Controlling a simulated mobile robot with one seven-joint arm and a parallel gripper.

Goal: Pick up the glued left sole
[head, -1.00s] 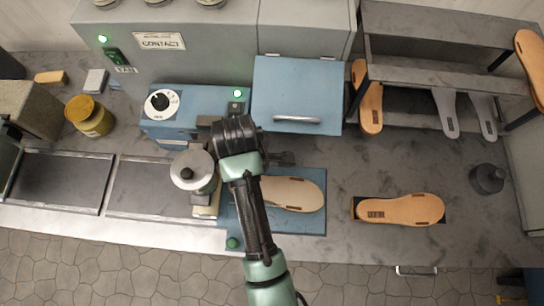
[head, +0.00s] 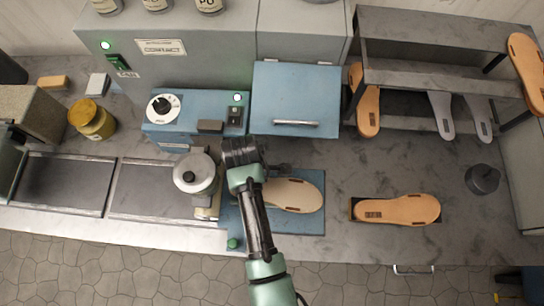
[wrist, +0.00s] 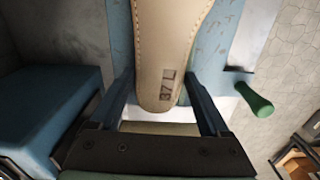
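A beige sole (head: 295,196) lies flat on the blue plate (head: 312,228) at the middle of the bench. In the wrist view the sole (wrist: 170,40) shows stitching along its edge and the mark "37 L" at its rounded end. My gripper (wrist: 162,105) is open, with one finger on each side of that end and a gap visible on both sides. I cannot tell how high the fingers are above the plate. In the head view my gripper (head: 278,170) is by the sole's left end, and my arm hides that end.
A silver round-topped press part (head: 194,172) stands just left of my arm. A green knob (head: 233,243) is at the plate's front left. A tan sole (head: 398,209) lies to the right. A blue-lidded box (head: 296,95) is behind, and a rack (head: 430,75) holds more soles.

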